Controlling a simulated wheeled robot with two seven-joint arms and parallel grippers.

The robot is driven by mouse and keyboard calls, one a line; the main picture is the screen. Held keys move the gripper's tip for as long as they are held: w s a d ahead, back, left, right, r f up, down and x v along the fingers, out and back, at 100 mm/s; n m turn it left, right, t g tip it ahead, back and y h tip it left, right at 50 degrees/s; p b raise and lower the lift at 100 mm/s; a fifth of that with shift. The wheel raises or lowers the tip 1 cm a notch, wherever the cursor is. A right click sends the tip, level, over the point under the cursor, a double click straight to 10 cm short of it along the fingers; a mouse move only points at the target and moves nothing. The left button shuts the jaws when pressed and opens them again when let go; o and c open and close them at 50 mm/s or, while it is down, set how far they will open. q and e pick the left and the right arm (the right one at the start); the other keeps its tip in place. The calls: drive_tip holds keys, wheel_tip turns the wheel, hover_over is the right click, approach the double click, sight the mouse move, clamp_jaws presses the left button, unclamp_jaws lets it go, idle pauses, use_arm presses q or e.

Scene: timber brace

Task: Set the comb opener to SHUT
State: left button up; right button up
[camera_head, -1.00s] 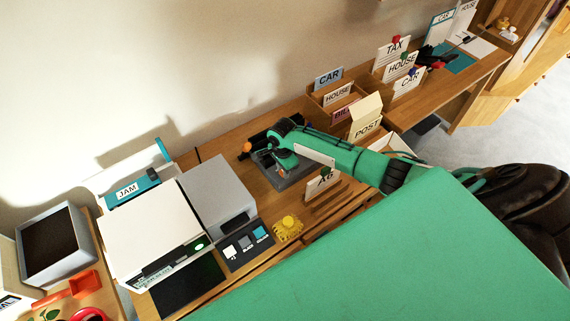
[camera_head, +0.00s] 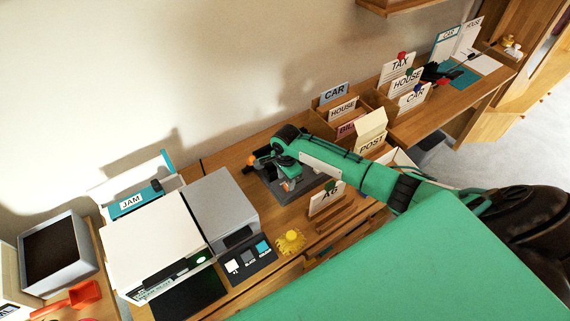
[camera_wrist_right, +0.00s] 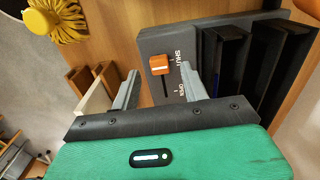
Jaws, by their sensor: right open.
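The comb opener (camera_wrist_right: 200,45) is a dark grey device on the wooden desk, also in the head view (camera_head: 299,189). Its orange slider knob (camera_wrist_right: 160,65) sits at the SHUT end of a short slot, beside the word SHUT. The OPEN end of the slot is nearer my gripper body and is clear of the knob. My right gripper (camera_wrist_right: 160,71) is open, with one finger on each side of the slot and its tips near the knob; I see no clear contact. In the head view my right gripper (camera_head: 285,172) is over the opener and hides part of it. My left gripper is not in view.
Black comb-like bars (camera_wrist_right: 265,60) stand on the opener's right in the wrist view. A grey machine (camera_head: 222,208) and a white printer (camera_head: 157,245) stand left; file boxes (camera_head: 341,112) stand behind.

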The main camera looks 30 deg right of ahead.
sight(285, 186)
wheel_tip(285, 186, up, 11)
drive_tip(key=b, duration=0.1)
drive_tip(key=shift+b, duration=0.3)
drive_tip(key=shift+a+f, duration=0.1)
drive_tip(key=shift+a, duration=0.05)
